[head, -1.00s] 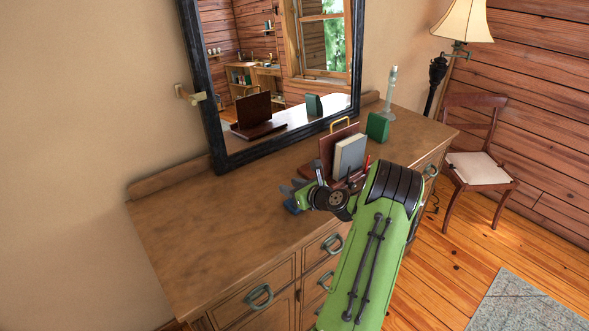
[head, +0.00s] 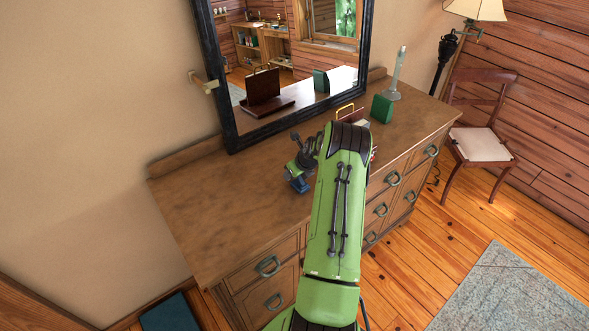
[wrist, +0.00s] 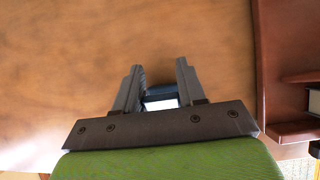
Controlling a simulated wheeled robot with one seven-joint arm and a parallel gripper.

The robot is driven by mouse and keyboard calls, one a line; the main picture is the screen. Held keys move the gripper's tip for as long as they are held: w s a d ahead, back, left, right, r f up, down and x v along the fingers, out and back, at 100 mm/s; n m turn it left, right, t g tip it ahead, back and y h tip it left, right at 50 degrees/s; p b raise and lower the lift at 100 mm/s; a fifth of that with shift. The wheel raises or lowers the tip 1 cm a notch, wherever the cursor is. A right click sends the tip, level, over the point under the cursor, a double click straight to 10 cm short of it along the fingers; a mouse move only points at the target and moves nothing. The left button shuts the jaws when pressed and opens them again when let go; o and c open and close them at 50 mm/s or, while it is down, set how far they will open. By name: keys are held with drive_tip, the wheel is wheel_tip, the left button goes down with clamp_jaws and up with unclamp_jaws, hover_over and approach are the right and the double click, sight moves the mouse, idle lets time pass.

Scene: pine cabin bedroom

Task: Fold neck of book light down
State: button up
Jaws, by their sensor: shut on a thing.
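The book light (head: 298,184) is a small dark blue piece on the dresser top, mostly hidden by my arm and gripper in the head view. In the wrist view, a dark blue part with a bright white face, which looks like the book light (wrist: 161,97), sits between my two grey fingers. My gripper (wrist: 160,84) is shut on it, low over the brown wood. It is also small and partly hidden in the head view (head: 292,175). I cannot make out the light's neck or its angle.
The wooden dresser (head: 215,215) has bare top to the left. A book stand (head: 346,115) is partly behind my arm. A green box (head: 382,108) and a glass candlestick-like piece (head: 397,75) stand further right. A black-framed mirror (head: 226,90) rises behind.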

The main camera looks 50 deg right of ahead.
drive_tip(key=shift+f, duration=0.1)
idle(0.4)
drive_tip(key=o, duration=1)
drive_tip(key=v, duration=1.5)
drive_tip(key=shift+r+b, duration=0.3)
drive_tip(key=shift+r, duration=0.1)
